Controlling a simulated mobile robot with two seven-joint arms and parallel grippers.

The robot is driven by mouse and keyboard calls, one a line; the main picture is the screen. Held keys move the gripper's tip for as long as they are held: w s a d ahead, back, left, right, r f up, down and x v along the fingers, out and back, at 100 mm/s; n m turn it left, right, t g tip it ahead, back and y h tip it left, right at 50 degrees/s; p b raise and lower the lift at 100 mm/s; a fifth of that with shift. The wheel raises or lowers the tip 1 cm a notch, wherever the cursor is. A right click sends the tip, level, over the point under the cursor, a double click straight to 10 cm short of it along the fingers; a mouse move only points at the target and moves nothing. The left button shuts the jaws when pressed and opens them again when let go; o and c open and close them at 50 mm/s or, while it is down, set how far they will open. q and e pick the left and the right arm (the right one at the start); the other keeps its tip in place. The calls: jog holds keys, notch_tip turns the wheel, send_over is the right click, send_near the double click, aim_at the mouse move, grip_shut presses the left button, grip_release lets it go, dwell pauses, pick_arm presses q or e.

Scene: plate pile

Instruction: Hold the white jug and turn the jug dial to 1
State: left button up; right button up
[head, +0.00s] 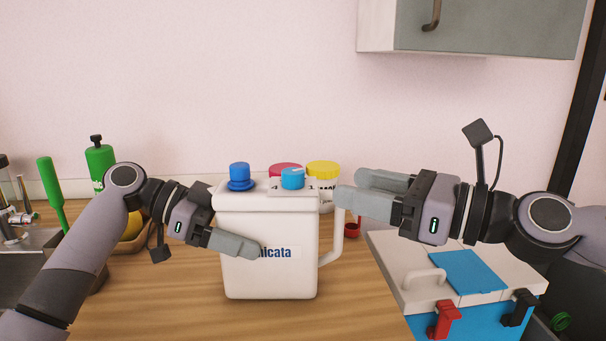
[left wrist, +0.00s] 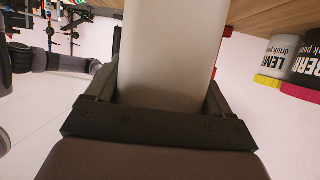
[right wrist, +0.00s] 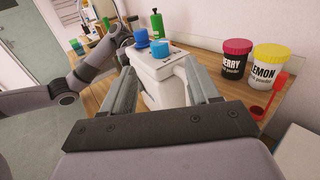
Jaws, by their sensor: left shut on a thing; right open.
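The white jug (head: 270,270) stands upright on the wooden counter, with a label on its front and a handle on its right side. The blue jug dial (head: 293,179) sits on top at the right, on a marked plate; its setting is too small to read. A blue cap (head: 240,175) is on top at the left. My left gripper (head: 245,250) is shut on the jug's body from the left; the jug (left wrist: 175,50) fills its jaws in the left wrist view. My right gripper (head: 352,190) is open and empty, right of the dial; the dial also shows in the right wrist view (right wrist: 159,50).
A red-lidded jar (right wrist: 232,72) and a yellow-lidded jar (right wrist: 273,75) stand behind the jug. A red scoop (right wrist: 268,98) lies nearby. A white and blue cooler box (head: 400,265) is at right. Bare counter (head: 190,310) lies in front.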

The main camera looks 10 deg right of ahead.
aim_at(303, 175)
jog(key=x, duration=0.9)
jog(key=shift+w+a, duration=0.1)
jog(key=shift+a, duration=0.05)
jog(key=c, duration=1)
